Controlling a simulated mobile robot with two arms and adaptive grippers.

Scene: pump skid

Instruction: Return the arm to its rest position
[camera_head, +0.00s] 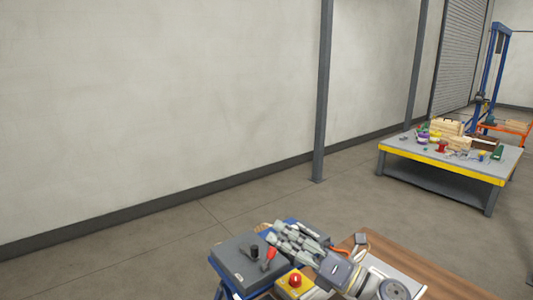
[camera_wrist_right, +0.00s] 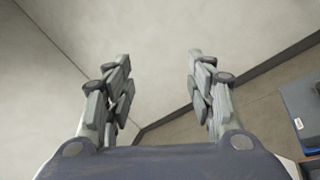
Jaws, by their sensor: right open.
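My right gripper (camera_head: 287,240) shows at the bottom middle of the head view, in front of a grey and blue pump skid stand (camera_head: 236,262) from this viewpoint. In the right wrist view my right gripper (camera_wrist_right: 160,85) has its two fingers wide apart. Nothing is between them; only the wall and floor show behind. My left gripper is in neither view.
A red emergency button on a yellow box (camera_head: 295,280) and a red-handled part (camera_head: 269,259) are close to my right gripper. A wooden tabletop (camera_head: 440,279) lies at the lower right. A workbench with a yellow edge (camera_head: 440,164) stands farther back. Open floor lies left.

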